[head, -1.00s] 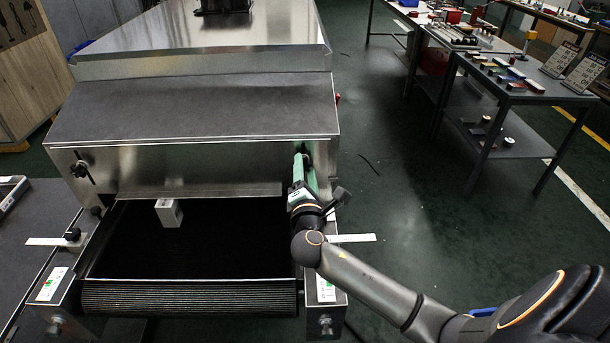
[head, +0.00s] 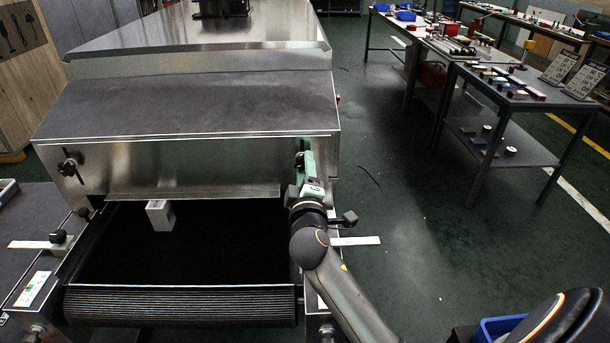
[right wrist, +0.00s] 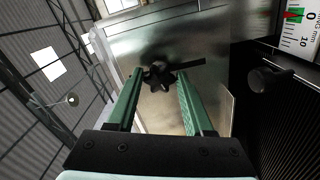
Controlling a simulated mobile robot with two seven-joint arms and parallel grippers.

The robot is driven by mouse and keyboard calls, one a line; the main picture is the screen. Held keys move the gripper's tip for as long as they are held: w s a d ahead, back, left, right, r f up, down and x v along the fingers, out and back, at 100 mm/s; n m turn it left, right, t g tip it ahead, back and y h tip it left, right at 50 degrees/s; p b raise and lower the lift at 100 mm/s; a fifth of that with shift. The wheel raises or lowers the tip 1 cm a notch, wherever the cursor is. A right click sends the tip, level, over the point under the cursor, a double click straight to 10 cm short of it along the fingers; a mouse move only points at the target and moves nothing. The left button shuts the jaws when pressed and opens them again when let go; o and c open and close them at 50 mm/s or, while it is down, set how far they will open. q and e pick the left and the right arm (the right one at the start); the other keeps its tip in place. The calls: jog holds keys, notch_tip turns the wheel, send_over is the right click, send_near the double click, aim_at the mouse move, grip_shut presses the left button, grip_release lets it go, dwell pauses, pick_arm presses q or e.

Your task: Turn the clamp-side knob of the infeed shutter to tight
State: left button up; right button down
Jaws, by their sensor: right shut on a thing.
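The infeed shutter (head: 195,170) is a bare steel plate across the dryer's mouth, above the dark belt. The right gripper is shut on this knob, which the gripper hides in the head view. I cannot read the knob's tightness. My left gripper is out of view.
A pale block (head: 160,215) stands over the belt (head: 230,245). A white scale strip (head: 355,241) and a black side knob (head: 349,218) are close to my right wrist.

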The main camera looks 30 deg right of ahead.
jog(key=shift+f+m+b, duration=0.1)
jog(key=shift+m+b, duration=0.5)
jog(key=shift+m, duration=1)
jog(key=shift+c, duration=1.5)
grip_release()
